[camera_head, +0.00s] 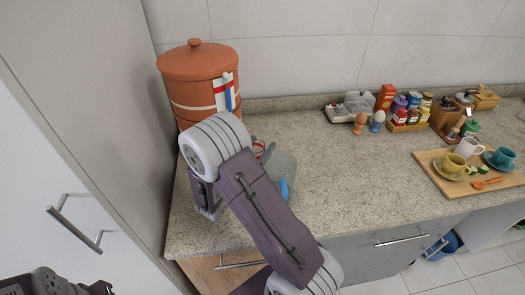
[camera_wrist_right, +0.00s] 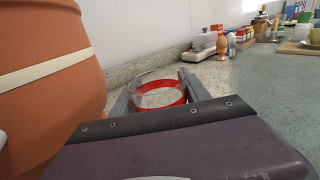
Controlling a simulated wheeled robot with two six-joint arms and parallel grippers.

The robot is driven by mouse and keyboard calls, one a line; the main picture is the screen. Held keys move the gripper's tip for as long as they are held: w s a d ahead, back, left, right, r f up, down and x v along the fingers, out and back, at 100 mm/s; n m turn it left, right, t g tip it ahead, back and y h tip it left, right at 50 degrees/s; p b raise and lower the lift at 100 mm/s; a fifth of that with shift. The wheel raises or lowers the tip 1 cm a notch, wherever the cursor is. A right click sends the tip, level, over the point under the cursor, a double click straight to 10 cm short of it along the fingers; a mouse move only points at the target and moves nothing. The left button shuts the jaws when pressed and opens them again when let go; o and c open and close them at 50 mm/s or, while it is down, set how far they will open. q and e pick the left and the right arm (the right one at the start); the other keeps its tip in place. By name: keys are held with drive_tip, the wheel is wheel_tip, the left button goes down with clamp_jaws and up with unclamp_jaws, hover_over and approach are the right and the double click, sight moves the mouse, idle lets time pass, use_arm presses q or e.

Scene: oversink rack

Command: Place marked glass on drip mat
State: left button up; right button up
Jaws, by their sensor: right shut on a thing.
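The marked glass (camera_wrist_right: 158,97) is clear with a red band, and stands upright between the fingers of my right gripper (camera_wrist_right: 156,92). That gripper is shut on it. In the head view only a small part of the glass (camera_head: 259,147) shows past my right arm, which hides most of the gripper. A grey-green flat patch, apparently the drip mat (camera_head: 283,163), lies on the counter just right of the glass. It also shows at the right of the wrist view (camera_wrist_right: 275,85). Part of my left arm shows at the bottom left of the head view; its fingers are unclear.
A large lidded terracotta crock (camera_head: 200,78) stands close at the left of my right gripper. Egg cups (camera_head: 360,123), a jar rack (camera_head: 408,118) and a wooden tray (camera_head: 428,160) with cups stand further right. The counter (camera_head: 345,185) between is clear.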

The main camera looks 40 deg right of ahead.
drive_tip(key=shift+x, duration=0.85)
drive_tip(key=shift+f+b, duration=0.3)
drive_tip(key=shift+f, duration=1.45)
drive_tip(key=shift+f, duration=0.1)
drive_tip(key=shift+f, duration=0.15)
drive_tip(key=o, duration=1.5)
